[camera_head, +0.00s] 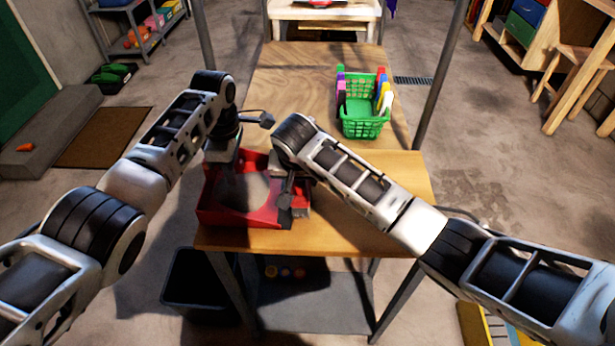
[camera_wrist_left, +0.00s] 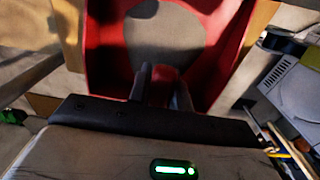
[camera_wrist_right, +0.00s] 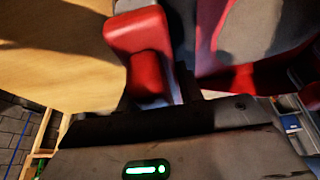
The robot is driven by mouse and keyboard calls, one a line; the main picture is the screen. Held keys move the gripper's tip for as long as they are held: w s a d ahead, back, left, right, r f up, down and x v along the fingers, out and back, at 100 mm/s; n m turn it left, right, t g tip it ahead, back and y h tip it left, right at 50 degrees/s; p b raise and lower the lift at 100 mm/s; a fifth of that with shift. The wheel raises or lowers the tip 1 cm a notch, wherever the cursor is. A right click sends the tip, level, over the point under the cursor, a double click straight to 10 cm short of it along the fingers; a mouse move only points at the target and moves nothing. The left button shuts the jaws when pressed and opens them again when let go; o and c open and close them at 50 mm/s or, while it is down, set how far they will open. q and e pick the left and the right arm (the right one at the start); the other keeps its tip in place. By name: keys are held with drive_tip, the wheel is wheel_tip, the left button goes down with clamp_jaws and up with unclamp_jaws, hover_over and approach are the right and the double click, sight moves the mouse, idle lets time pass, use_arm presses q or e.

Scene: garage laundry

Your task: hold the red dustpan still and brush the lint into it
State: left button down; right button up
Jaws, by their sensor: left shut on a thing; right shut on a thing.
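The red dustpan (camera_head: 212,216) lies on the near left part of the wooden table. A rounded grey patch (camera_head: 252,190) fills its middle; I cannot tell if it is lint. My left gripper (camera_wrist_left: 160,88) is shut on the dustpan's red handle, at its far side in the head view. My right gripper (camera_wrist_right: 160,95) is shut on a red brush (camera_wrist_right: 137,48), just right of the dustpan. The brush (camera_head: 301,206) is partly hidden by the right arm in the head view, and its bristles are not clear. No separate lint is clearly visible.
A green basket (camera_head: 362,125) with several coloured items stands on the table (camera_head: 285,85) farther back right. The table's near edge lies just before the dustpan. A black bin (camera_head: 190,285) stands on the floor below left. The table's right front is bare beneath my right arm.

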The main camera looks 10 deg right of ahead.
use_arm(q)
drive_tip(key=shift+s+d+f, duration=0.15)
drive_tip(key=shift+s+d, duration=0.1)
drive_tip(key=shift+d, duration=0.25)
use_arm(e)
drive_tip(key=shift+a+r, duration=0.1)
drive_tip(key=shift+a, duration=0.55)
use_arm(q)
drive_tip(key=shift+f, duration=0.15)
use_arm(e)
drive_tip(key=shift+d+r, duration=0.2)
drive_tip(key=shift+r, duration=0.4)
use_arm(q)
drive_tip(key=shift+w+a, duration=0.15)
drive_tip(key=shift+a, duration=0.15)
use_arm(e)
drive_tip(key=shift+s+d+r, duration=0.1)
drive_tip(key=shift+d+r, duration=0.25)
drive_tip(key=shift+r, duration=0.25)
drive_tip(key=shift+s+d+r, duration=0.1)
drive_tip(key=shift+d+r, duration=0.25)
drive_tip(key=shift+r, duration=0.3)
drive_tip(key=shift+d+r, duration=0.35)
drive_tip(key=shift+r, duration=0.25)
use_arm(q)
drive_tip(key=c, duration=1.2)
unclamp_jaws()
drive_tip(key=shift+r, duration=0.25)
wheel_tip(320, 180, up, 12)
drive_tip(key=shift+f, duration=0.1)
